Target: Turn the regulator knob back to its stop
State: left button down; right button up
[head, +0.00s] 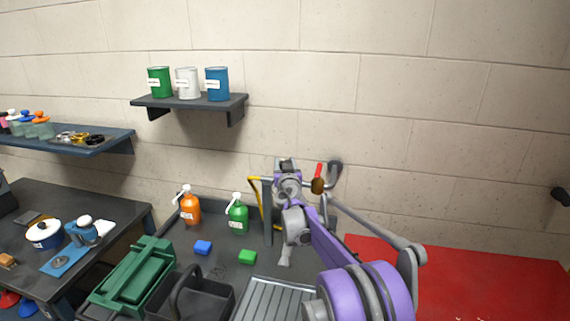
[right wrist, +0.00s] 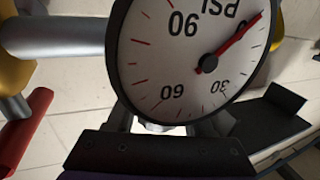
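A round white PSI gauge (right wrist: 190,60) fills the middle of the right wrist view, upside down. Its red needle points to the picture's upper right, on the side of the 30 mark away from 60. A brass body (right wrist: 14,70) and a red lever (right wrist: 28,128) show at the left edge. In the head view the red lever (head: 319,170) and brass body (head: 317,186) sit on a grey pipe by the wall. My right gripper (head: 287,166) is just left of them. I cannot make out the knob or the finger gap. My left gripper is out of view.
An orange bottle (head: 190,208) and a green bottle (head: 238,216) stand left of the pipework. A red surface (head: 480,285) is clear at right.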

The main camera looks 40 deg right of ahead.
jog(key=o, duration=0.4)
jog(key=shift+o, duration=0.2)
jog(key=v, duration=1)
jog(key=shift+s+a, duration=0.15)
jog(key=shift+s, duration=0.2)
